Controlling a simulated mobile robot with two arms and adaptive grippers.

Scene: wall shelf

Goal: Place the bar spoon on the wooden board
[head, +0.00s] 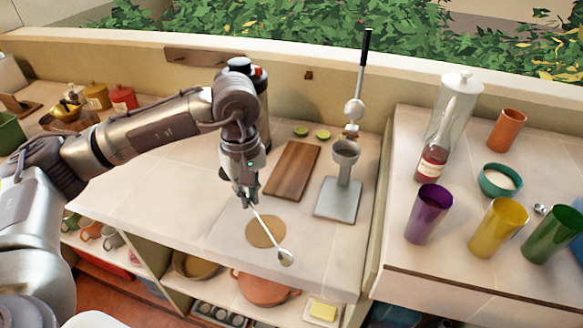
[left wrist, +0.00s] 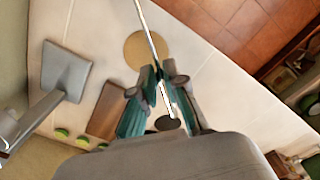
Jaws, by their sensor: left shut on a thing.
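My left gripper (head: 246,200) is shut on the bar spoon (head: 267,229), a thin metal spoon. Its bowl end slants down to the right, in front of the round tan mat. In the left wrist view the spoon's shaft (left wrist: 148,27) runs up from between the fingers of my left gripper (left wrist: 160,88). The wooden board (head: 292,170) lies flat on the counter, just right of my left gripper, with its top bare. It also shows in the left wrist view (left wrist: 105,108), partly hidden by a finger. My right gripper is not in view.
The round mat (head: 262,232) lies near the counter's front edge. A citrus press (head: 340,200) with a tall lever stands right of the board. Cups (head: 428,214) and a bottle (head: 433,165) stand on the right counter.

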